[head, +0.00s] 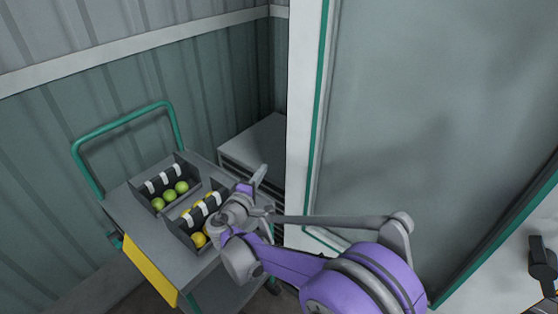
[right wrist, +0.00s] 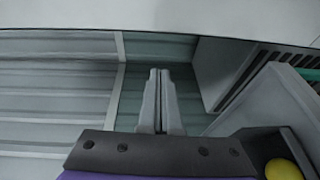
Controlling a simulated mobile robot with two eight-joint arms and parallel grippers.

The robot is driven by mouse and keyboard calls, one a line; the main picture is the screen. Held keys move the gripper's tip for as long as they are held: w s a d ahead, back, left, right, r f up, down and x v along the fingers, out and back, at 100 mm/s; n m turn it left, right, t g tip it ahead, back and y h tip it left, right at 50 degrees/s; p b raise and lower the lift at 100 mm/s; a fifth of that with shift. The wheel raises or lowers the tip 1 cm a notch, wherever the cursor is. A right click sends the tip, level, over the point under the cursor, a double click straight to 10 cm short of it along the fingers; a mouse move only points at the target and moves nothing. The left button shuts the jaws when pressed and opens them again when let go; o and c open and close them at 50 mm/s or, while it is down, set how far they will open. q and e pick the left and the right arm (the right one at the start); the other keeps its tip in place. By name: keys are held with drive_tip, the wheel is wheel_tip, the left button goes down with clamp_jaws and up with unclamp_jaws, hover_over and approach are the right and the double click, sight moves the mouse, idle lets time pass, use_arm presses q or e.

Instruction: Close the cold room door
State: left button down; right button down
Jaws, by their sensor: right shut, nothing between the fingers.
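The cold room door (head: 425,120) fills the right of the head view. It looks like a large grey panel with a green strip round it and a white edge (head: 302,110) at its left. It seems to stand open, though its hinge side and frame are not clear. My right gripper (head: 260,175) is shut and empty, to the left of the white edge, over the cart's far right side. In the right wrist view its fingers (right wrist: 158,78) are together, below a pale surface (right wrist: 150,18) along the top. My left gripper is not in view.
A grey cart (head: 150,210) with a green handle carries black crates of green (head: 170,195) and yellow tomatoes (head: 199,239), close beside my right arm. A grey slatted unit (head: 255,140) stands behind. Ribbed wall (head: 60,120) closes the left. A black fitting (head: 541,262) shows at right.

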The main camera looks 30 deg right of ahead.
drive_tip(key=w+a+x, duration=0.1)
drive_tip(key=x, duration=0.9)
drive_tip(key=shift+n+t, duration=0.3)
drive_tip(key=s, duration=0.1)
drive_tip(key=s+d, duration=0.2)
drive_tip(key=shift+s+r+p, duration=0.35)
drive_tip(key=shift+s, duration=0.05)
